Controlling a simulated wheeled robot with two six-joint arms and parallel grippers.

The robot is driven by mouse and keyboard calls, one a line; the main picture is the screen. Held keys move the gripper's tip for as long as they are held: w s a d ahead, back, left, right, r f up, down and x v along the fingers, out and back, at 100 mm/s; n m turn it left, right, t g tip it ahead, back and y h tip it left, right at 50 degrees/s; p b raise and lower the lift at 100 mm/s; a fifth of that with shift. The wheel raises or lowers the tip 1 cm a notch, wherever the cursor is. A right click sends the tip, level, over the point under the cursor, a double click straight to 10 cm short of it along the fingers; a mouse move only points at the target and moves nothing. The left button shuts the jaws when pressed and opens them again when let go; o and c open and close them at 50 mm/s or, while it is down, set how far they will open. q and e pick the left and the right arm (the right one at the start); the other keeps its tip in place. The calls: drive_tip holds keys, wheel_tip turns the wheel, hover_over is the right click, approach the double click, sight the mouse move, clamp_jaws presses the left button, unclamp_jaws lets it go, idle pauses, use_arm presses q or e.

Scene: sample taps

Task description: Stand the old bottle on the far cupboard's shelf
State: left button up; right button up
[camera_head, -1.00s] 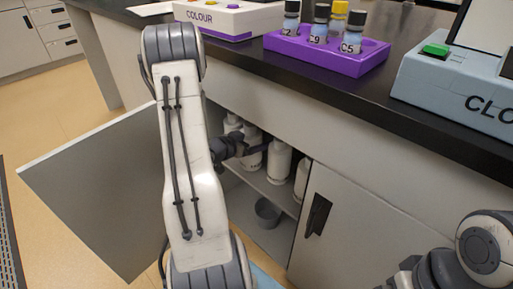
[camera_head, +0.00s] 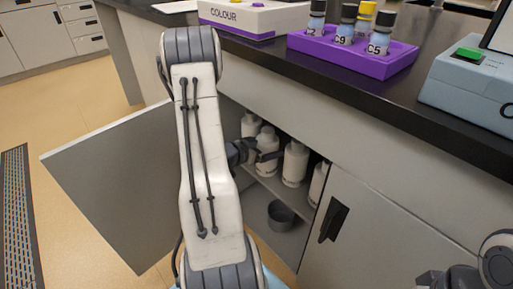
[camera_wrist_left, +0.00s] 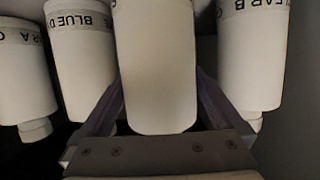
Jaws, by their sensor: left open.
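Several white bottles stand on a shelf inside an open cupboard (camera_head: 262,215) under the counter. My left gripper (camera_head: 268,156) reaches into the cupboard at one white bottle (camera_head: 267,139). In the left wrist view this bottle (camera_wrist_left: 157,65) is plain on the side that shows and sits between the open fingers of the left gripper (camera_wrist_left: 155,110). Its neighbours there carry bands reading "BLUE D" (camera_wrist_left: 82,65) and "CLEAR B" (camera_wrist_left: 252,60), with another partly seen at the left (camera_wrist_left: 22,80). I cannot tell which bottle is the old one.
The left cupboard door (camera_head: 115,185) stands open; the right door (camera_head: 370,225) is shut. A grey pot (camera_head: 280,215) stands below the shelf. On the counter are a purple rack (camera_head: 350,55) with small bottles, a COLOUR box (camera_head: 250,18) and a blue-grey device (camera_head: 470,90).

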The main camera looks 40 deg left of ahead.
use_arm(q)
drive_tip(key=p+v, duration=0.2)
drive_tip(key=v, duration=0.8)
drive_tip(key=shift+p, duration=0.4)
drive_tip(key=b+x, duration=0.2)
drive_tip(key=x, duration=0.4)
drive_tip(key=b+x, duration=0.2)
drive_tip(key=x, duration=0.4)
drive_tip(key=shift+f, duration=0.25)
wheel_tip(320, 180, up, 3)
drive_tip(key=shift+s+r+p, duration=0.1)
drive_tip(key=shift+r+p, duration=0.05)
drive_tip(key=shift+p, duration=0.8)
drive_tip(key=shift+r, duration=0.45)
drive_tip(key=shift+f, duration=0.1)
